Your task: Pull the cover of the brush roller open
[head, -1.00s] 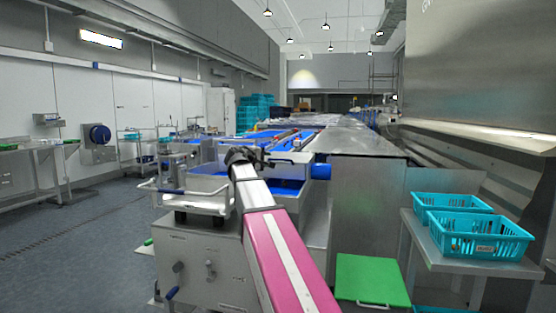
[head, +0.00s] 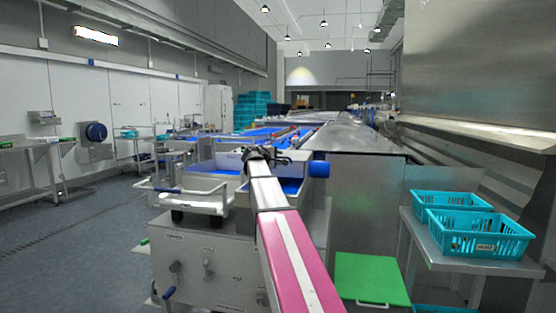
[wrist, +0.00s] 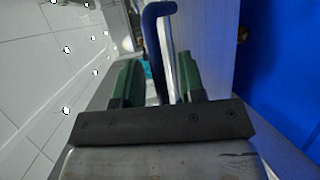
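My gripper (head: 262,154) is at the end of my pink and white arm, above the front end of the steel machine. In the wrist view my gripper (wrist: 158,82) shows two green fingers standing apart. A blue hooked handle (wrist: 157,45) with a pale metal rod lies in the gap between them, with no clear contact. A bright blue surface (wrist: 285,75) fills the right side of that view. In the head view, a blue cylinder (head: 319,169) sits right of my gripper. I cannot clearly make out the cover of the brush roller; my arm hides part of this area.
Turquoise baskets (head: 478,234) stand on a steel table at the right. A green lid (head: 371,279) is low in front. The floor (head: 80,240) at the left is clear.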

